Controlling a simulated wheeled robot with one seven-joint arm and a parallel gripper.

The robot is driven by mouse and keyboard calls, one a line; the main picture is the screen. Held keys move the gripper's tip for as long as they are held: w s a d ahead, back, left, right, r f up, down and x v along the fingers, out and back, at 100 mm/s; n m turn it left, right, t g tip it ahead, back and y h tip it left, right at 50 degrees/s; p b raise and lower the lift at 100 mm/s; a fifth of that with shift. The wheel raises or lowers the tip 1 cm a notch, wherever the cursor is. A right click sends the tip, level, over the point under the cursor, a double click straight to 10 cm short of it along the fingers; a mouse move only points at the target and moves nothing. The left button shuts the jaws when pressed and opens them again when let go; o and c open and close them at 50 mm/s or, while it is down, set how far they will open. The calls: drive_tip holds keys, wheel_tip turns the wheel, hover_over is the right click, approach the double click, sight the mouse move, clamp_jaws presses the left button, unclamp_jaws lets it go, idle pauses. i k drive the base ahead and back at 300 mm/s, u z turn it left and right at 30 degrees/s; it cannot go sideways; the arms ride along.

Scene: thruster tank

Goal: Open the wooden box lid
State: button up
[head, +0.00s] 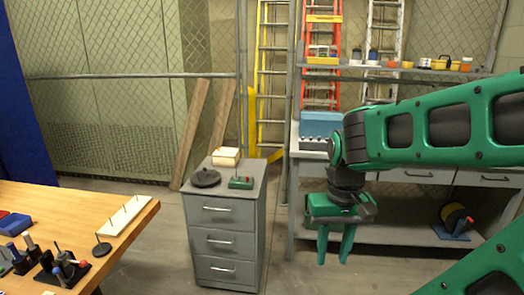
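A small pale wooden box (226,157) sits at the back of the top of a grey drawer cabinet (224,213). It is small in the view, and its lid looks shut, with no hinge or handle clear to see. My green gripper (334,260) hangs to the right of the cabinet, pointing down, well apart from the box. Its two fingers are spread with an empty gap between them.
A dark round object (206,178) and a green object (241,183) stand in front of the box on the cabinet. A wooden table (133,233) with tools is at left. A workbench (300,168) with a blue toolbox (318,124) is behind my arm.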

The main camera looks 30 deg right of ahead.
sight(221, 152)
drive_tip(key=z, duration=0.2)
drive_tip(key=k, duration=0.5)
drive_tip(key=z, duration=0.7)
drive_tip(key=i, duration=2.1)
drive_tip(key=u, duration=1.1)
drive_tip(key=i, duration=0.35)
drive_tip(key=u, duration=0.15)
